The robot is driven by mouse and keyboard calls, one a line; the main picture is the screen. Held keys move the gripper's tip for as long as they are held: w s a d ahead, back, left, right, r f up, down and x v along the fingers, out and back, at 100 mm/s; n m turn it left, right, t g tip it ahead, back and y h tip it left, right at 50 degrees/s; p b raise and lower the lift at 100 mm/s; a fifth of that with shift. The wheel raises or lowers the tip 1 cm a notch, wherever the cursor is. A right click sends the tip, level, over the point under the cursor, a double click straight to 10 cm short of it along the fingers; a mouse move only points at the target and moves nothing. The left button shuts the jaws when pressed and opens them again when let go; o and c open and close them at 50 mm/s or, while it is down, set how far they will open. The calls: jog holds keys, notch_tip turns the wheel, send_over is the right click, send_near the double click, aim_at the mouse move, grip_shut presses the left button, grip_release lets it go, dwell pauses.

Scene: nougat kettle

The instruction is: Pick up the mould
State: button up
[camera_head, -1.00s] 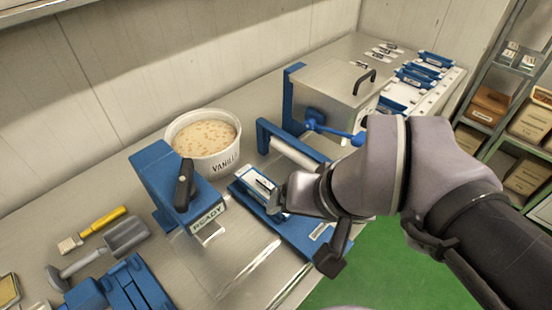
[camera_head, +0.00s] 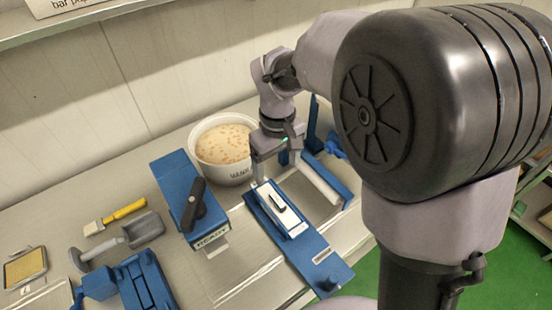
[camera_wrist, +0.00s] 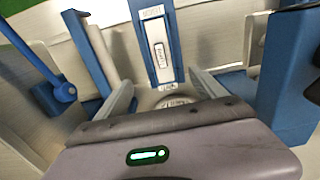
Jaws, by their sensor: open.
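The mould (camera_head: 291,220) is a narrow blue tray with a white top and a dark label. It lies on a blue base plate (camera_head: 318,258) in the middle of the bench. In the wrist view the mould (camera_wrist: 152,30) runs away from me between my fingers, with its near end close to them. My gripper (camera_head: 279,168) is open and empty, pointing down by the far end of the mould. In the wrist view my gripper (camera_wrist: 162,92) has one finger to each side. Whether a finger touches the mould cannot be told.
A white tub of nougat (camera_head: 222,143) stands just left of my gripper. A blue press with a black handle (camera_head: 180,185) stands left of the mould. A pale roller in a blue frame (camera_head: 322,180) is close on the right. A scoop (camera_head: 142,230) and brush (camera_head: 120,214) lie left.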

aim_at(278, 200)
notch_tip(278, 200, down, 11)
jog(key=b, duration=0.3)
jog(key=shift+b, duration=0.4)
jog(key=f+b, duration=0.2)
jog(key=f, duration=0.1)
jog(key=s+f, duration=0.1)
jog(key=f, duration=0.1)
jog(key=shift+f+b, duration=0.2)
jog(key=shift+b, duration=0.2)
jog(key=shift+r, duration=0.15)
jog(key=shift+c, duration=0.7)
grip_shut()
